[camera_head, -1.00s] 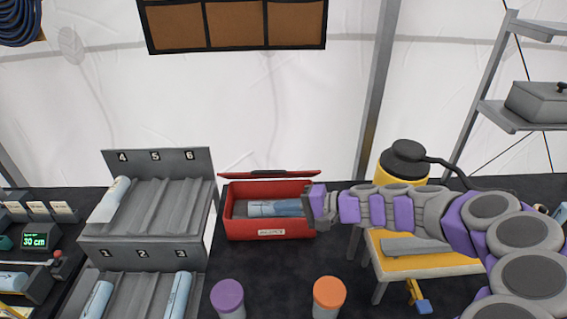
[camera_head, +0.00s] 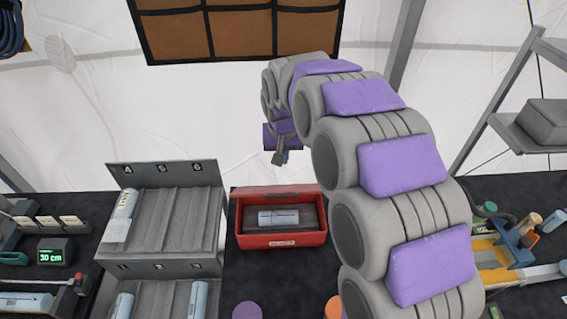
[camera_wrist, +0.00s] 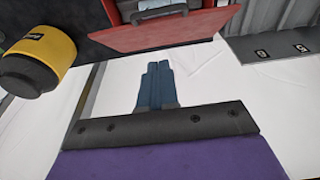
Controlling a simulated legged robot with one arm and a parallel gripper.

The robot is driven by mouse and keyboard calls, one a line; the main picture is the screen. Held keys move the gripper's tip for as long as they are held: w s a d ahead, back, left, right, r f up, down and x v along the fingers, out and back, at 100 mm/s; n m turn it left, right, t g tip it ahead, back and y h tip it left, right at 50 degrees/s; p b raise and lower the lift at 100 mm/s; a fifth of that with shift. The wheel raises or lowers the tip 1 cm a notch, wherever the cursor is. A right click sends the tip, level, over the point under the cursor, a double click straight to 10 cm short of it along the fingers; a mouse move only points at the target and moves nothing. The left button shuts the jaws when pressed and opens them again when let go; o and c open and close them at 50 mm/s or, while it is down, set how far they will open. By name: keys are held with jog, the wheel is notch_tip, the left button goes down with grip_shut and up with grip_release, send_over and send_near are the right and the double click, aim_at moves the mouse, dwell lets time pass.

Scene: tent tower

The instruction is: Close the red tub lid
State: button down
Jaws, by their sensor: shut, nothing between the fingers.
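The red tub (camera_head: 283,240) stands on the dark table with its lid (camera_head: 275,191) raised open along the back edge. A pale blue-grey cylinder (camera_head: 278,217) lies sideways inside. My gripper (camera_head: 281,158) is above and behind the tub, pointing down, apart from the lid. In the wrist view, the blue fingers of my gripper (camera_wrist: 155,85) are together and empty. They point toward the red lid (camera_wrist: 165,33), whose face spans the top middle. Part of the tub's inside shows beyond it.
Purple (camera_head: 247,310) and orange (camera_head: 334,308) caps are in front. A yellow stand (camera_head: 490,255) is at right. A yellow-black container (camera_wrist: 38,58) shows in the wrist view.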

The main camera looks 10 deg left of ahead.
jog(key=f, duration=0.6)
jog(key=f+p, duration=0.1)
jog(key=f, duration=0.5)
jog(key=shift+s+d+f, duration=0.1)
jog(key=shift+s+f, duration=0.1)
jog(key=shift+a, duration=0.2)
